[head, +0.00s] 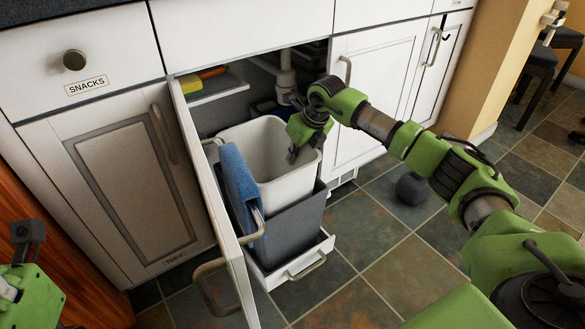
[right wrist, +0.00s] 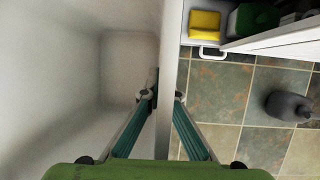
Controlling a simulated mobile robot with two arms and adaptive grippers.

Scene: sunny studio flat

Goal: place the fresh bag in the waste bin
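The fresh bag (head: 262,150) is a white, stiff-looking, open-topped liner. It stands upright, its lower part inside the grey waste bin (head: 290,228) and its upper part above the bin's rim. My right gripper (head: 306,140) is at the bag's right rim. In the right wrist view, its fingers (right wrist: 164,97) lie on both sides of the bag's wall (right wrist: 171,70), one inside and one outside, and pinch it. The bag's bottom is hidden by the bin in the head view.
The bin stands on a pull-out drawer (head: 316,262) under the sink. An open cabinet door (head: 218,215) with a blue towel (head: 240,185) stands close on the left. A sink pipe (head: 285,75) is behind. A dark grey object (head: 412,188) lies on the tiled floor at right.

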